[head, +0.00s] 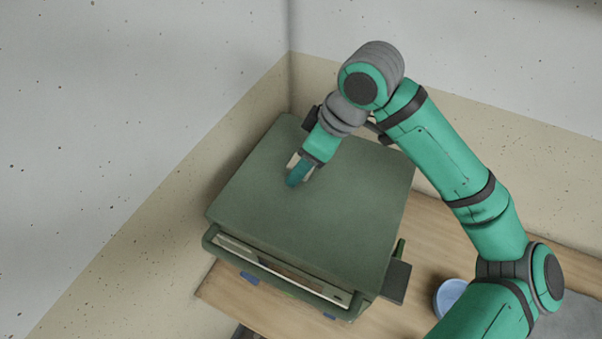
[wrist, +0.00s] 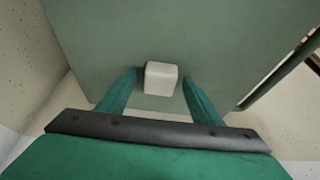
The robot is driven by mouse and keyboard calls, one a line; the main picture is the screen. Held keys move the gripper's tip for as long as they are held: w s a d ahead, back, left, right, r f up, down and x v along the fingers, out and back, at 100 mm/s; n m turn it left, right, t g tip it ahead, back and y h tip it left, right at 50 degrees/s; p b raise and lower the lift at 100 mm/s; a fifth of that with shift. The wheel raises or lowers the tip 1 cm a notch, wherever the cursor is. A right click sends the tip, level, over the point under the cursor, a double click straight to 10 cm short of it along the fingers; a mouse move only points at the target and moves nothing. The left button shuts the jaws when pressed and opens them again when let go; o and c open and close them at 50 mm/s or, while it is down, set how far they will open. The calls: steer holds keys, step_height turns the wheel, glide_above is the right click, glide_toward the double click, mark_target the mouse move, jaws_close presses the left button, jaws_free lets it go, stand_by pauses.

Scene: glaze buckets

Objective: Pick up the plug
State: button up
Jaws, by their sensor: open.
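The plug (wrist: 161,77) is a small off-white block with rounded edges on the flat green top of a case, in the wrist view. My gripper (wrist: 160,80) is open, with one teal finger on each side of the plug. A gap shows between the plug and each finger, so it is not clasped. There the plug is mostly hidden behind the fingers, with only a pale bit showing.
The green case (head: 258,205) has a rail along its front and stands on a wooden table (head: 385,322) in a wall corner. A light blue round container (head: 449,296) stands at the lower right. The case top around the plug is clear.

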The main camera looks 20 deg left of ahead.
steer(key=shift+w, duration=0.1)
steer(key=c, duration=1.5)
steer(key=shift+a+r, duration=0.1)
steer(key=shift+r, duration=0.1)
step_height(320, 180, up, 10)
steer(key=shift+f, duration=0.15)
step_height(320, 180, up, 8)
steer(key=shift+r, duration=0.2)
stand_by(0.8)
